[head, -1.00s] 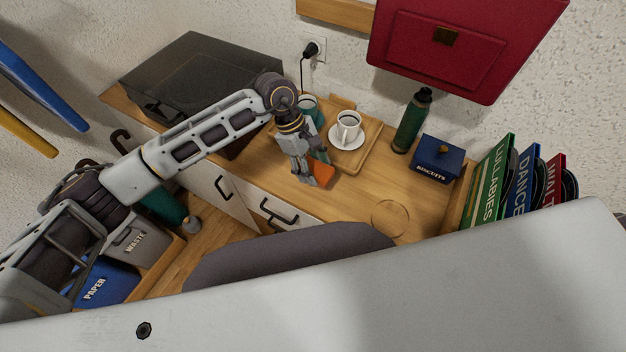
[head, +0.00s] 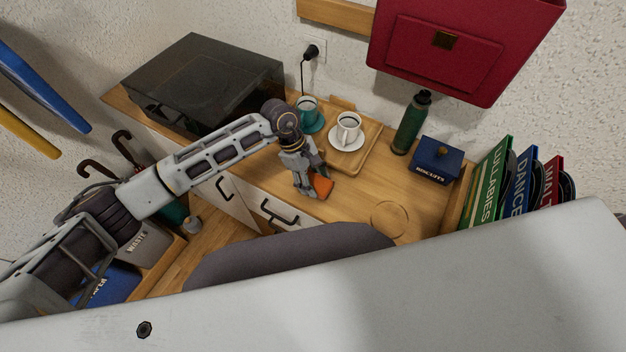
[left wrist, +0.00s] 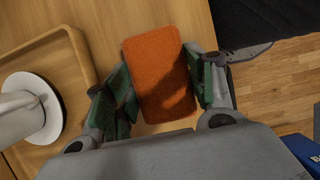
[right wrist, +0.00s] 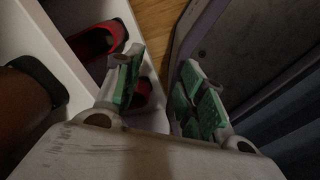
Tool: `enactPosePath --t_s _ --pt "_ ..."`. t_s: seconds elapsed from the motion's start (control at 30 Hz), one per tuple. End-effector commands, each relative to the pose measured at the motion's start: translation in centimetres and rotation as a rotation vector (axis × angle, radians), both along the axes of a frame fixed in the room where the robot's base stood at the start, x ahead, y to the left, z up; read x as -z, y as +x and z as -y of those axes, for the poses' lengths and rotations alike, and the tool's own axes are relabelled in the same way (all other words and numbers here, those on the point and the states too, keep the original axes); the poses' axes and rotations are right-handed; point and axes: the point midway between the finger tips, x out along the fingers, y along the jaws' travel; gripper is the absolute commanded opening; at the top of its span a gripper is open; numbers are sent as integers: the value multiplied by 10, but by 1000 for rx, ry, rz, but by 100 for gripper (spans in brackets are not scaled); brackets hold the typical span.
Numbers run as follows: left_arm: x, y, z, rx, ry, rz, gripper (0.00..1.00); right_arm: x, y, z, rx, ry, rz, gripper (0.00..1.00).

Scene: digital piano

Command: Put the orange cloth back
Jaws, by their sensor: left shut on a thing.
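The orange cloth (head: 321,186) is a small folded rectangle at the desk's front part, in front of the wooden tray (head: 373,157). My left gripper (head: 310,187) is shut on it. In the left wrist view the cloth (left wrist: 160,70) lies between the green-padded fingers (left wrist: 160,92), and the tray's rim (left wrist: 82,55) is to its left. I cannot tell whether the cloth touches the desk. My right gripper (right wrist: 162,95) shows only in the right wrist view, open and empty, low beside white shelving.
A green bottle (head: 411,122), a blue biscuit box (head: 437,160) and upright records (head: 490,185) are to the right. A dark-lidded box (head: 200,85) is left. A shallow round recess (head: 389,219) is clear.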

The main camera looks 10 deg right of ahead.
Motion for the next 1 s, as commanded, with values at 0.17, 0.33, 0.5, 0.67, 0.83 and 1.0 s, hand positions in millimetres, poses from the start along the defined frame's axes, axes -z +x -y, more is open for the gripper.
enactPosePath --t_s 0.17,0.33,0.5,0.67,0.83,1.0 --pt "10 0 0 0 1 -1 36 -2 9 -3 0 3 11 40" --pt "10 0 0 0 1 1 36 -2 16 -12 3 14 18 40" --pt "11 0 0 0 1 1 36 0 17 -18 3 19 20 40" --pt "13 0 0 0 1 1 36 2 16 -14 3 16 18 40" --pt "12 0 0 0 1 0 71 2 10 -8 2 8 13 40" --pt "12 0 0 0 1 0 76 2 1 -3 1 4 3 40"
